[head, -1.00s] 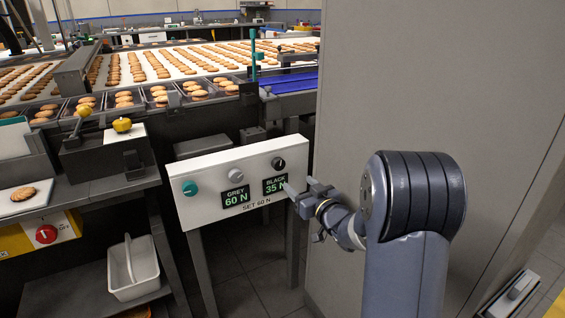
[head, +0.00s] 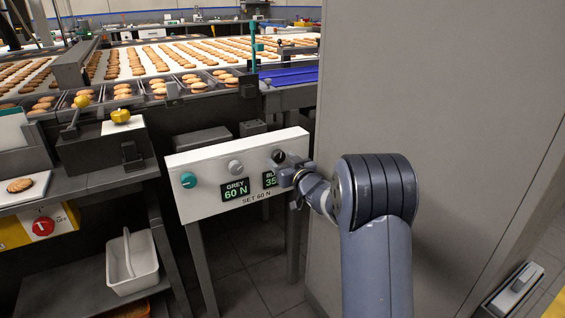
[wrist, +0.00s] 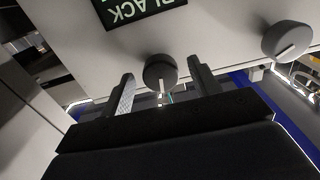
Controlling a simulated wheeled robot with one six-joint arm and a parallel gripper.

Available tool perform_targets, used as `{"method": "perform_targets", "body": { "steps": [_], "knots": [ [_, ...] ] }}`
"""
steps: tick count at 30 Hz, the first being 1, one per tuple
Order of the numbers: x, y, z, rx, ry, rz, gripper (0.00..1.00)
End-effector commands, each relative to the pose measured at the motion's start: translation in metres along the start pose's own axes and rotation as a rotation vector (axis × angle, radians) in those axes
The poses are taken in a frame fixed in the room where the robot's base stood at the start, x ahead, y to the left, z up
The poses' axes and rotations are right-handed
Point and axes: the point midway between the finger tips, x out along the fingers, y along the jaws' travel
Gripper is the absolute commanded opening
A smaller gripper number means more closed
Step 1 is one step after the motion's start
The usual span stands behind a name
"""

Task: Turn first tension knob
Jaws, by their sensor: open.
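A white panel (head: 215,205) carries a teal knob (head: 189,180), a grey knob (head: 235,167) and a black knob (head: 278,156). The black display (head: 269,180) is partly hidden by my gripper, with "35" showing. My gripper (head: 288,170) is open at the panel's right end. In the wrist view, the black knob (wrist: 160,72) sits between my two open fingers (wrist: 160,68), with a gap visible on each side. The grey knob (wrist: 287,40) is off to the right there.
A biscuit conveyor (head: 200,58) with trays runs behind the panel. A tall beige wall (head: 440,90) stands right.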

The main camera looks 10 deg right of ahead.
Motion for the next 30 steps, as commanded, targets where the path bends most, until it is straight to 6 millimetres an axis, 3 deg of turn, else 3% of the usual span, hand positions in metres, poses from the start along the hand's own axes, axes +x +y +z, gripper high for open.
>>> {"method": "perform_targets", "body": {
  "steps": [6,22,30],
  "knots": [
    [0.0000,-0.0001,-0.0001,0.000,0.000,0.000,0.57],
    [-0.0002,0.0000,-0.0002,0.000,0.000,0.000,0.14],
    [-0.0002,-0.0001,-0.0020,0.031,0.000,0.000,0.14]
  ]
}}
